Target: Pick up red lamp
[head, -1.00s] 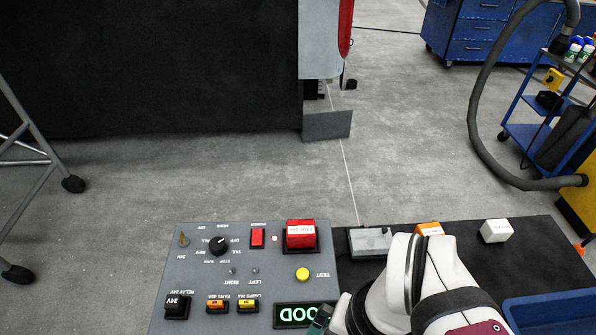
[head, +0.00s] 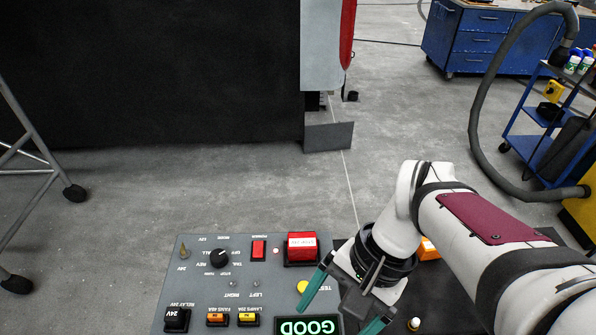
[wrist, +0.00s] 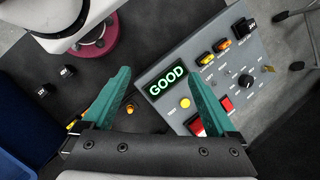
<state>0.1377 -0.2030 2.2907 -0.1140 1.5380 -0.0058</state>
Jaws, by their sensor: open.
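My gripper (head: 332,320) is open and empty above the right edge of the grey control panel (head: 200,283). In the wrist view its teal fingers (wrist: 160,73) are spread wide, with the green GOOD display (wrist: 166,82) and yellow TEST button (wrist: 184,103) seen between them. I see no loose part that is clearly a red lamp.
An orange block (head: 428,249) lies behind my arm, which hides much of the mat. Knobs and blocks rise from the panel.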

